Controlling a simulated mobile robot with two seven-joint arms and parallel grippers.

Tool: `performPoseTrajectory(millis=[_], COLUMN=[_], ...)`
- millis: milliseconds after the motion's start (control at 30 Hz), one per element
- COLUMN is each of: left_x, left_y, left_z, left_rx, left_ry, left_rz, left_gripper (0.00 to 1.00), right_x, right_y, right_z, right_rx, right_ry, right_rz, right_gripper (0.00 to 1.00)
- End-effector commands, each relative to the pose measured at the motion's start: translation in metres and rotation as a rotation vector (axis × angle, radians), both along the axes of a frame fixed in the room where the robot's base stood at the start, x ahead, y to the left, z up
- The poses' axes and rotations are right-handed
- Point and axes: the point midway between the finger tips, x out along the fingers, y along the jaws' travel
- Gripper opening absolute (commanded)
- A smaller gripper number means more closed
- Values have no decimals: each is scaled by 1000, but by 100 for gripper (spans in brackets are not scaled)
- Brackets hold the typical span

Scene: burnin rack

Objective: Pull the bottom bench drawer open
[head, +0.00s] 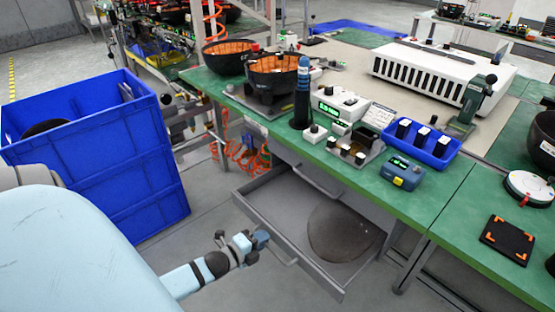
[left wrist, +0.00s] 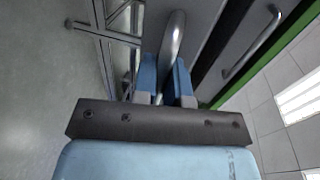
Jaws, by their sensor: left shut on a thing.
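The bottom bench drawer (head: 262,196) is a grey metal tray under the green-topped bench, and it stands pulled out with its inside showing. A dark, rounded shell-like object (head: 342,232) lies in it. My left gripper (head: 262,240) is at the drawer's front, shut on the drawer's bar handle (head: 285,257). In the left wrist view the blue fingers (left wrist: 165,80) sit on either side of the curved metal handle (left wrist: 174,40). My right gripper is not in view.
Another bar handle (head: 306,181) is on the closed drawer above; it also shows in the left wrist view (left wrist: 252,45). Orange coiled hose (head: 240,155) hangs by the bench. Floor in front of the drawer is clear.

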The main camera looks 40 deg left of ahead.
Motion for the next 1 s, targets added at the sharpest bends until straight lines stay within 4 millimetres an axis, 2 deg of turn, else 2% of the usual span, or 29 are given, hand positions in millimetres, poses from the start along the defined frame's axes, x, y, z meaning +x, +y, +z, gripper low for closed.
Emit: performPoseTrajectory(millis=[100, 300, 500, 833, 867, 900, 967, 1000], left_x=[-22, -44, -51, -52, -52, -52, -52, -52], left_y=[2, 4, 5, 5, 5, 5, 5, 5], left_z=[3, 1, 1, 0, 0, 0, 0, 0], left_rx=[0, 0, -1, 0, 0, 0, 0, 0], left_ry=[2, 1, -2, -2, -2, -2, -2, -2], left_rz=[2, 2, 2, 2, 2, 2, 2, 2], left_gripper=[0, 0, 0, 0, 15, 24, 37, 37], right_x=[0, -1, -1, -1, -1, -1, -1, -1], right_y=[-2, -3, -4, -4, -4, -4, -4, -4], right_z=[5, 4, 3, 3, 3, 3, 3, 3], right_rx=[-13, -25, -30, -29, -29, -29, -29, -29], right_ry=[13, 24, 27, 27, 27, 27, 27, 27], right_rz=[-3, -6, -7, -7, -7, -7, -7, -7], right_gripper=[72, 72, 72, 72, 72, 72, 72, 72])
